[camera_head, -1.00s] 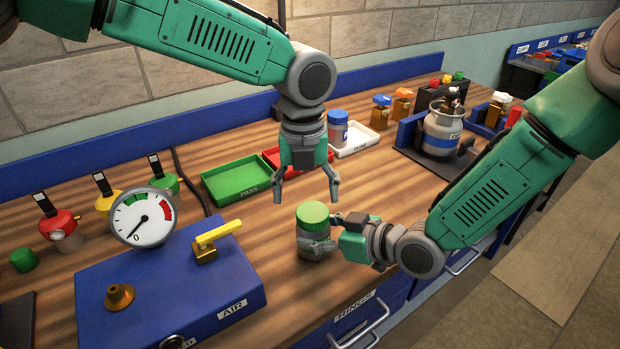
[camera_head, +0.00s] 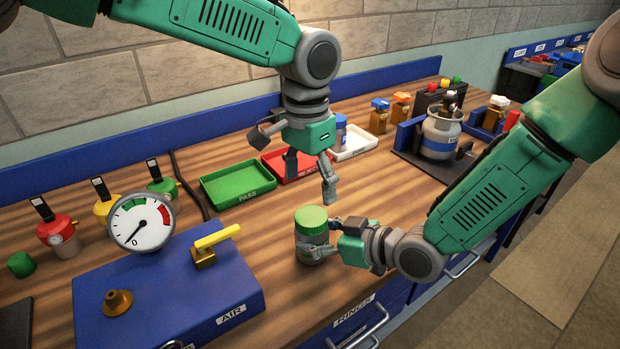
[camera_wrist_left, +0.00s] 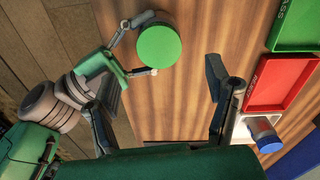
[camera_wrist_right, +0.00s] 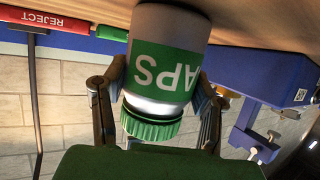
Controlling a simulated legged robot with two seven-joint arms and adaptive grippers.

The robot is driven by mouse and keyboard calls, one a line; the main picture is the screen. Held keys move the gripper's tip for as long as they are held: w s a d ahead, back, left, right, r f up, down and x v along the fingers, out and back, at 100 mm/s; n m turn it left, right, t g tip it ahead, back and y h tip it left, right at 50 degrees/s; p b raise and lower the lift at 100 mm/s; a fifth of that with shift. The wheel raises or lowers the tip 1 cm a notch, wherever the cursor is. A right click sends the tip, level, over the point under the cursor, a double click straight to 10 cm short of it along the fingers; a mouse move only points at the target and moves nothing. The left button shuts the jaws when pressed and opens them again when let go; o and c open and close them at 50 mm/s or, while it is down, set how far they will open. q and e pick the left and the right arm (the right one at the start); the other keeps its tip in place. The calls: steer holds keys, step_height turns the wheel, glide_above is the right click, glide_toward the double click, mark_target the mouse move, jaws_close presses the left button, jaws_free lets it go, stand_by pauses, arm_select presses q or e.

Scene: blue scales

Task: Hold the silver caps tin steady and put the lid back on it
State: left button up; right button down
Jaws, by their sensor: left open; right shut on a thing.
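The silver caps tin (camera_head: 310,246) stands upright near the bench's front edge. The right wrist view shows its green label (camera_wrist_right: 165,72) upside down. The round green lid (camera_head: 311,219) sits on top of the tin; I cannot tell whether it is fully seated. It also shows from above in the left wrist view (camera_wrist_left: 159,47). My right gripper (camera_head: 333,238) is shut around the tin from the right. My left gripper (camera_head: 309,180) is open and empty, above and behind the lid, apart from it. In the left wrist view its fingers (camera_wrist_left: 163,85) have only bench between them.
A blue box (camera_head: 165,290) with a gauge (camera_head: 140,222) and yellow lever stands at the left. Green (camera_head: 238,181), red (camera_head: 280,172) and white (camera_head: 358,143) trays lie behind. A blue-lidded jar (camera_wrist_left: 265,135) stands in the white tray. Bench between tin and trays is clear.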

mark_target(311, 215)
arm_select(q)
steer(key=n, duration=0.3)
steer(key=shift+r, duration=0.15)
steer(key=shift+s+d+f, duration=0.1)
steer(key=shift+d+f, duration=0.05)
steer(key=shift+f, duration=3.9)
steer(key=c, duration=1.2)
steer(key=shift+m, duration=0.6)
steer(key=shift+c, duration=0.2)
steer(key=o, duration=1.4)
steer(key=shift+c, duration=0.2)
step_height(311, 215, up, 12)
steer(key=shift+w, duration=0.3)
